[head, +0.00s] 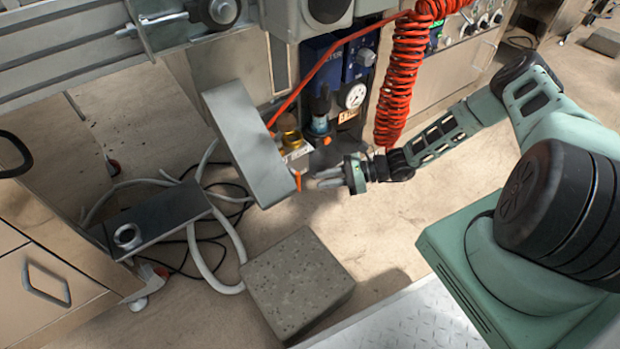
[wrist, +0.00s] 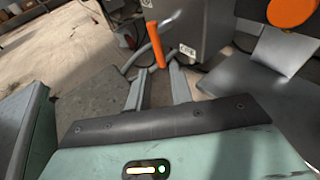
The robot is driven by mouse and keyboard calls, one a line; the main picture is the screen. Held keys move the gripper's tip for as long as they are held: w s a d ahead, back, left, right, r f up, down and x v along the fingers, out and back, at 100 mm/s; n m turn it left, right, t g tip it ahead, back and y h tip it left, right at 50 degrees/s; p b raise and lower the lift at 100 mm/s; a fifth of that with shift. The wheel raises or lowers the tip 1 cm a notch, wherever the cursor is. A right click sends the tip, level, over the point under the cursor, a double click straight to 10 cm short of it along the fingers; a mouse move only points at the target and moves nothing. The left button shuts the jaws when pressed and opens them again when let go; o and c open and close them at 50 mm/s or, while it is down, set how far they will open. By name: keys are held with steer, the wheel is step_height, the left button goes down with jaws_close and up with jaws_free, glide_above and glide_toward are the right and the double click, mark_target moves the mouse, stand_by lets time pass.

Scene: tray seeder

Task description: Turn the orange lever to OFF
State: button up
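The orange lever (head: 298,181) hangs below a small grey valve block in the head view, just left of my fingertips. In the wrist view the orange lever (wrist: 155,44) is a slim bar, slightly tilted, straight ahead of my fingers. Its lower end appears between or just beyond the fingertips; I cannot tell whether it is touched. My gripper (head: 322,178) points left towards it, and in the wrist view my gripper (wrist: 161,72) has its two fingers apart with a clear gap. No OFF marking is readable.
A grey slab-like panel (head: 247,140) stands left of the valve. A red coiled hose (head: 398,85) hangs close above my wrist. A pressure gauge (head: 354,96) sits behind. A speckled block (head: 297,282) is on the floor below. A round orange part (wrist: 291,12) shows at upper right.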

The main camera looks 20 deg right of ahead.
steer(key=p+v, duration=0.2)
steer(key=v, duration=0.8)
steer(key=shift+d+p, duration=0.3)
steer(key=shift+d, duration=0.1)
steer(key=shift+s+r, duration=0.1)
steer(key=shift+s, duration=0.05)
